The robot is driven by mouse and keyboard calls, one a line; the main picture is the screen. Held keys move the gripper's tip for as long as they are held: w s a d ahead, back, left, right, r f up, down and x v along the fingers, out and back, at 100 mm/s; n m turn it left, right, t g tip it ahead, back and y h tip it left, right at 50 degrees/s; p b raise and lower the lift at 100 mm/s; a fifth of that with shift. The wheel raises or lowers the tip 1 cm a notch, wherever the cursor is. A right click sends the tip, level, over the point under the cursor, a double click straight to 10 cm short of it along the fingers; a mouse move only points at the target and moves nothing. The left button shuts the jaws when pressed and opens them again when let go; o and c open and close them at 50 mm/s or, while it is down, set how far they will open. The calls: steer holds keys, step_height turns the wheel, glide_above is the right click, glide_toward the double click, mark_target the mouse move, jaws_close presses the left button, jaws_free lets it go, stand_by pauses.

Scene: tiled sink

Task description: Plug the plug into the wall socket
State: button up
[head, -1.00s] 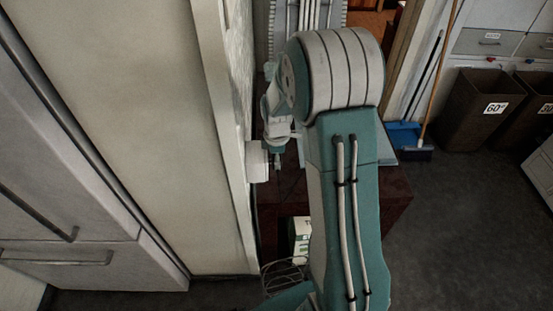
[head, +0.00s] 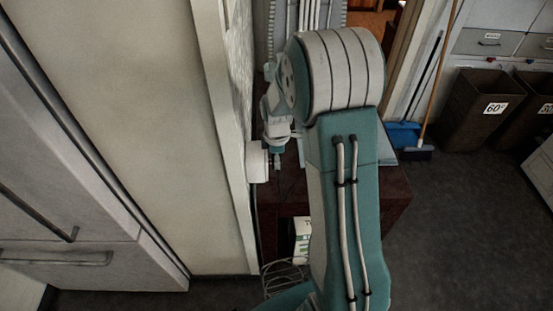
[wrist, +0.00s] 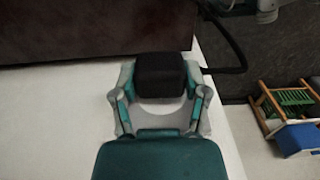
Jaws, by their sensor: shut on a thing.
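The plug (wrist: 160,75) is a black block in the middle of the wrist view, with a black cable running off to the right. My gripper (wrist: 160,92) is shut on it, with one finger at each side. In the head view my gripper (head: 277,157) is small and partly hidden by my arm, pointing down close to the wall. A white box (head: 257,162), which looks like the wall socket, sticks out from the wall's edge beside the fingers. The plug cannot be made out in the head view. No socket holes show, and I cannot tell whether plug and socket touch.
The pale wall (head: 130,130) bounds the left. A dark red-brown cabinet (head: 395,190) stands behind my arm, with a wire rack (head: 283,275) and a white-green box (head: 302,238) lower down. Brown bins (head: 480,112) and a broom stand at right. The dark floor at right is clear.

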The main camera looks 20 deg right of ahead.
mark_target(273, 157)
steer(key=shift+w+a, duration=0.2)
steer(key=shift+a, duration=0.3)
stand_by(0.4)
steer(key=o, duration=1.1)
steer(key=shift+o, duration=0.2)
step_height(273, 157, up, 12)
steer(key=shift+w, duration=0.1)
